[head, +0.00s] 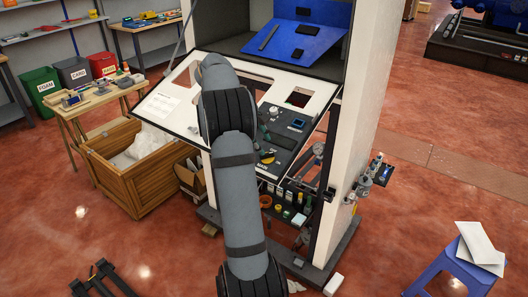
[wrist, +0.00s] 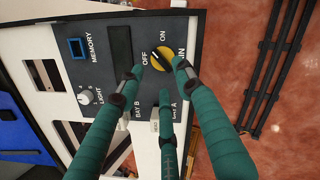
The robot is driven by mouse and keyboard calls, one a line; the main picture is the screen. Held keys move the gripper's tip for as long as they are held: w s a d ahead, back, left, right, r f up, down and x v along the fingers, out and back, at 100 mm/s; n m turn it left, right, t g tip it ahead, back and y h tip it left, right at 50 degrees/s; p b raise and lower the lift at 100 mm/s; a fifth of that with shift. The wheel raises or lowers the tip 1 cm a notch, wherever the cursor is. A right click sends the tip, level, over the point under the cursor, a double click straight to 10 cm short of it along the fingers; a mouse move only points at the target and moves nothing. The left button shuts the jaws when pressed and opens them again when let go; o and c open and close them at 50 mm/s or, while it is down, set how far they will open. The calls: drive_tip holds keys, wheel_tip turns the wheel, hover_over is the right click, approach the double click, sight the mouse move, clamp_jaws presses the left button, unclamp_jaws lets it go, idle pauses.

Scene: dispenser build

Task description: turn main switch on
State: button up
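The main switch (wrist: 162,58) is a round yellow knob with a black grip bar, on a dark control panel (wrist: 92,71) in the wrist view. ON, OFF and a partly hidden MAIN label surround it. I cannot tell for certain which label the bar points to. The knob also shows in yellow in the head view (head: 267,157). My gripper (wrist: 160,74) has green fingers spread apart, one tip on each side of the knob and a third below it. They hold nothing; contact with the knob is unclear.
The panel also carries a LIGHT knob (wrist: 85,98), a MEMORY socket (wrist: 76,47) and a dark slot (wrist: 119,46). A white cabinet post (head: 355,130) stands right of the panel. A wooden crate (head: 130,178) and a blue stool (head: 455,268) stand on the red floor.

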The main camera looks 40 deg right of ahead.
sight(267, 153)
drive_tip(key=x, duration=0.4)
drive_tip(key=shift+s+d+f, duration=0.1)
drive_tip(key=shift+s+f, duration=0.05)
drive_tip(key=shift+d+f, duration=0.2)
drive_tip(key=shift+f, duration=0.3)
drive_tip(key=shift+d, duration=0.1)
drive_tip(key=c, duration=0.3)
clamp_jaws()
